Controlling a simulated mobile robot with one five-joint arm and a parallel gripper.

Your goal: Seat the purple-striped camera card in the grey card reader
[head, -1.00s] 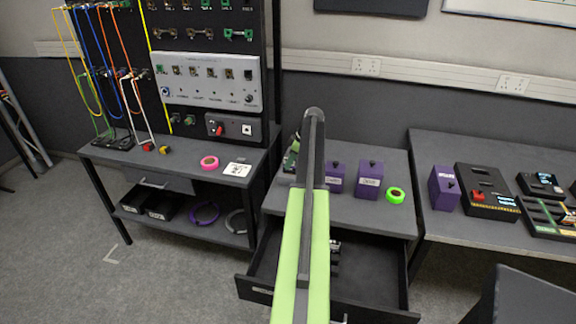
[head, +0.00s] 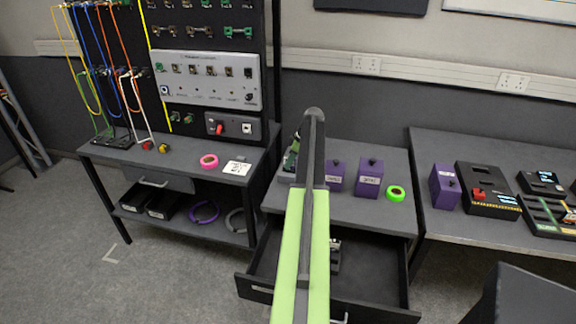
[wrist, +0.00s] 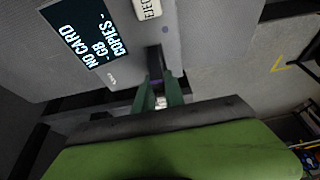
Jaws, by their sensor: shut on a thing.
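Only a small purplish bit of the card (wrist: 153,84) shows between the fingers. I cannot tell whether the card has entered the slot. In the head view my arm hides the gripper and card.
An open drawer (head: 380,300) juts out below the middle table (head: 395,215). Purple boxes (head: 369,180) and a green tape roll (head: 396,193) stand on that table. A pegboard with cables (head: 110,75) is at left. Grey floor (head: 60,250) is clear at left.

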